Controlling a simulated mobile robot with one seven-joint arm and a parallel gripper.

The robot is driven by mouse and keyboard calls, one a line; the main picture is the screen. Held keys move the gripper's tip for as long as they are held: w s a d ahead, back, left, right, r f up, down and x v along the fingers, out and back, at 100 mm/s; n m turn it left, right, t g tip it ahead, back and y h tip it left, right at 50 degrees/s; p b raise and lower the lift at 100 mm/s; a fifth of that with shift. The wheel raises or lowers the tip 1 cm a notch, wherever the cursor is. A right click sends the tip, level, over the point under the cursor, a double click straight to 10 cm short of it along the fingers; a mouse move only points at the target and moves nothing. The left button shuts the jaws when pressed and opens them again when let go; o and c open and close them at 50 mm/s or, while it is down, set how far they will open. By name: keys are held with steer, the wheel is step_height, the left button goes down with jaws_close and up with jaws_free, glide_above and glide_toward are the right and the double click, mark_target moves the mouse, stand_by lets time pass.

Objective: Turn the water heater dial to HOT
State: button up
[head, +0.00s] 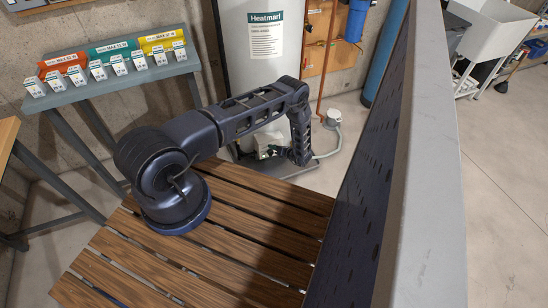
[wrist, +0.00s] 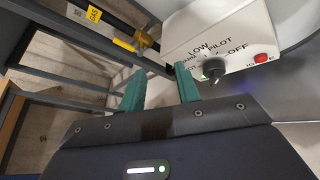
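The water heater (head: 262,45) is a tall white tank labelled Heatmarl. Its white control box (head: 270,138) is low in front, partly hidden by my arm in the head view. In the wrist view the control box (wrist: 230,32) is at the upper right, with LOW, PILOT and OFF readable. The dark dial (wrist: 214,69) is on its face; I cannot tell its exact setting. Lettering left of the dial, ending in "OT", is partly hidden by a finger. My gripper (wrist: 159,70) has two green fingers, apart and empty, left of the dial. The right finger is closest to it.
A red button (wrist: 263,58) is right of the dial. A yellow-handled gas valve and brass fitting (wrist: 143,42) are left of the box. A slatted wooden bench (head: 250,240) and a dark perforated panel (head: 365,190) flank my arm. A shelf of boxes (head: 110,75) stands left.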

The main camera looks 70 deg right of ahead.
mark_target(271, 153)
steer(key=s+a+f+m+g+h, duration=0.1)
steer(key=s+a+f+m+h, duration=0.2)
steer(key=s+f, duration=0.5)
steer(key=x, duration=1.1)
steer(key=shift+d+f, duration=0.25)
steer(key=shift+f, duration=0.2)
steer(key=shift+c, duration=0.4)
jaws_close()
